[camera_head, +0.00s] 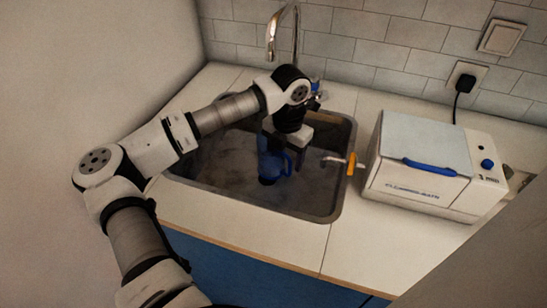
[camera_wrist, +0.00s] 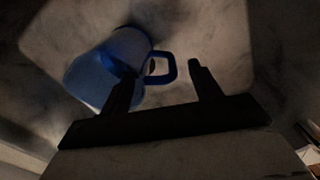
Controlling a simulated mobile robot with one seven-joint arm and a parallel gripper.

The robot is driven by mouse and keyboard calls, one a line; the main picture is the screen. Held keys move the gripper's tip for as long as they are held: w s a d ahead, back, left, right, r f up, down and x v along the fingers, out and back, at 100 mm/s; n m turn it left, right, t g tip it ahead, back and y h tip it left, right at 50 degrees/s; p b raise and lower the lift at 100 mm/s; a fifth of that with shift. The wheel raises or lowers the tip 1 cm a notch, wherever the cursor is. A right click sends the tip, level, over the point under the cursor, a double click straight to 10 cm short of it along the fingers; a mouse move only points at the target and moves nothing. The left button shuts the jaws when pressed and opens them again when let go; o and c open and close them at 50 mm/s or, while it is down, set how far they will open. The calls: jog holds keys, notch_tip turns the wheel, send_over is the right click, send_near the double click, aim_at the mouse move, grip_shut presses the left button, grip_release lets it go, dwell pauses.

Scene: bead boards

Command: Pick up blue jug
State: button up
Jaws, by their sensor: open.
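The blue jug (camera_head: 270,165) is in the sink basin, below my gripper (camera_head: 287,148) in the head view. In the wrist view the jug (camera_wrist: 100,68) lies at the upper left, with its handle (camera_wrist: 163,67) pointing right. My gripper (camera_wrist: 160,85) is open. Its left finger overlaps the jug body in the picture, and its right finger is to the right of the handle. The handle shows between the two fingertips. I cannot tell whether a finger touches the jug.
The sink (camera_head: 225,185) has a raised rim around the basin. A chrome tap (camera_head: 271,30) stands behind it. A white box-shaped device (camera_head: 420,160) with a blue handle stands on the counter to the right.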

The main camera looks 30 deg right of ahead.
jog(key=shift+f, duration=0.45)
jog(key=c, duration=1.4)
jog(key=shift+o, duration=0.2)
jog(key=shift+r, duration=0.2)
jog(key=shift+r+b, duration=0.3)
jog(key=shift+b, duration=0.1)
jog(key=s+a+r+b, duration=0.1)
jog(key=r, duration=0.6)
jog(key=s+a+r+b, duration=0.1)
jog(key=a+r+b, duration=0.1)
jog(key=r, duration=0.5)
jog(key=shift+s, duration=0.35)
